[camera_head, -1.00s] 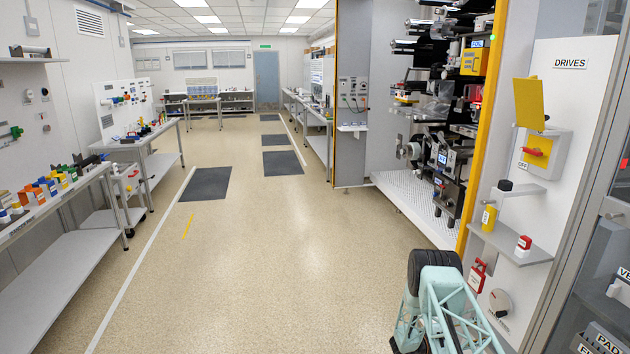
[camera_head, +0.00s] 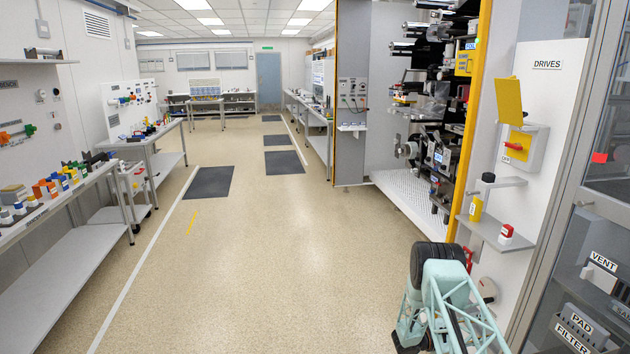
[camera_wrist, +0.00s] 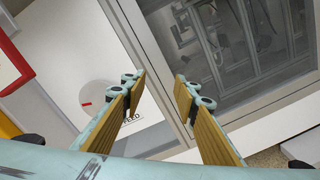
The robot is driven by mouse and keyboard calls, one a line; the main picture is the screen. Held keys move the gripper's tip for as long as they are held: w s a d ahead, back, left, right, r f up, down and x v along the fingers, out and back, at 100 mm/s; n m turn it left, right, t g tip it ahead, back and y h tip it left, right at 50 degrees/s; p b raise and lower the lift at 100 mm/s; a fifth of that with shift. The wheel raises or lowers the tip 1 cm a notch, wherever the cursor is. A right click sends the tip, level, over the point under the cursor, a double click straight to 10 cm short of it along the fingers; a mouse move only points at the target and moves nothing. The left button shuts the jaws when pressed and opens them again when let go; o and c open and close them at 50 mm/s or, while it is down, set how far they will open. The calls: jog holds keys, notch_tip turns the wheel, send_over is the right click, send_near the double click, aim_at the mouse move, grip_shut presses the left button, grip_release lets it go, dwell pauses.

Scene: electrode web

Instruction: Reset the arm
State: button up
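My arm, pale mint with a lattice-like frame and a dark rounded joint, shows at the bottom right of the head view; my gripper cannot be made out there. In the wrist view my gripper (camera_wrist: 159,84) is open, its two ribbed tan finger pads apart with nothing between them. Behind the left finger is a pale round dial (camera_wrist: 98,94) with a red mark and a partly hidden label. A grey-framed glazed door (camera_wrist: 235,45) lies beyond the right finger. No finger visibly touches anything.
Benches (camera_head: 60,204) line the left; the floor (camera_head: 270,270) between is clear.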

jog(key=s+a+r+m+g+y, duration=0.1)
jog(key=s+r+m+g, duration=0.15)
jog(key=r, duration=1.05)
jog(key=s+a+r+m+g+y, duration=0.1)
jog(key=s+a+r+m+g, duration=0.15)
jog(key=r, duration=0.95)
jog(key=s+a+r+m+y, duration=0.2)
jog(key=s+a+r, duration=0.2)
jog(key=s+r, duration=0.45)
jog(key=s+a+r+m+y, duration=0.1)
jog(key=s+a+r+y, duration=0.3)
jog(key=r, duration=0.7)
jog(key=s+a+r+m+y, duration=0.1)
jog(key=s+a+r, duration=0.35)
jog(key=s, duration=0.25)
jog(key=s+a+r+m+t+y, duration=0.1)
jog(key=s+a+r+y, duration=0.1)
jog(key=s+a+r, duration=0.4)
jog(key=s+a+r+m+y, duration=0.15)
jog(key=s+a, duration=0.25)
jog(key=s, duration=0.4)
jog(key=s+a+r+t+y, duration=0.2)
jog(key=s+a, duration=0.7)
jog(key=s, duration=0.2)
jog(key=s+a+r+m+t+y, duration=0.1)
jog(key=s+a+t+y, duration=0.2)
jog(key=s+a, duration=0.6)
jog(key=shift+s+r, duration=0.35)
jog(key=shift+s, duration=0.75)
jog(key=shift+a, duration=0.1)
